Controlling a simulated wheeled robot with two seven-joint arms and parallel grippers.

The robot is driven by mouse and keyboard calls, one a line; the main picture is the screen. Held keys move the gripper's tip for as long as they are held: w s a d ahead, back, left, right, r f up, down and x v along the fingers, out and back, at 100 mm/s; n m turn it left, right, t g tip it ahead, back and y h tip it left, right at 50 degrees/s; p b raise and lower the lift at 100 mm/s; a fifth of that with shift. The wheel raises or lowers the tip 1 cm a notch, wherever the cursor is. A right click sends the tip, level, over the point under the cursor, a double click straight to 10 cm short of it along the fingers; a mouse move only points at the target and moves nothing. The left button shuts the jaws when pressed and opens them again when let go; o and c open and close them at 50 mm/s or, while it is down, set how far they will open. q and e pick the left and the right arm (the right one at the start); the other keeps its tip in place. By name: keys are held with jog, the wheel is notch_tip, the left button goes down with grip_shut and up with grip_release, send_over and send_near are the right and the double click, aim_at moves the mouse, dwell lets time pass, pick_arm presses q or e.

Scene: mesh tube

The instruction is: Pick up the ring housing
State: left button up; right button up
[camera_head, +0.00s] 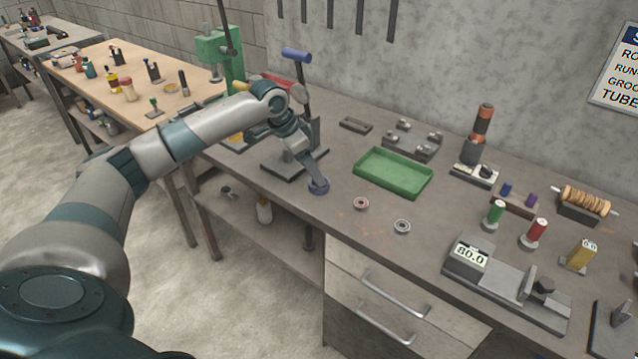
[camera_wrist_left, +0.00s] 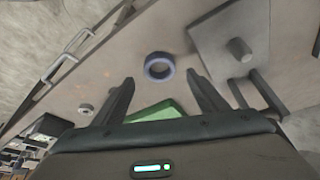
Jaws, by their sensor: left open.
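The ring housing, a dark blue-grey ring (camera_head: 319,191), lies on the workbench near its front edge, left of the green tray. In the left wrist view the ring (camera_wrist_left: 149,70) shows ahead of and between my fingertips, its hole facing the camera. My left gripper (camera_head: 314,175) points down just above the ring and partly covers its back side in the head view. In the left wrist view the gripper (camera_wrist_left: 161,82) has its two fingers spread wide with nothing between them. My right gripper is in neither view.
A press with a dark base (camera_head: 280,165) stands close behind and left of the ring. A green tray (camera_head: 372,185), a small reddish ring (camera_head: 361,209) and a grey ring (camera_head: 402,233) lie to the right. A gauge (camera_head: 470,257) stands further right.

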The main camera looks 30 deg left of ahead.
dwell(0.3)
pick_arm(q)
jog(key=shift+w+d+f+p, duration=0.15)
jog(key=shift+w+f+p, duration=0.05)
jog(key=shift+f+p, duration=0.3)
jog(key=p+x, duration=0.1)
jog(key=x, duration=0.2)
jog(key=shift+w+f, duration=0.15)
jog(key=shift+f, duration=0.35)
jog(key=c, duration=1.4)
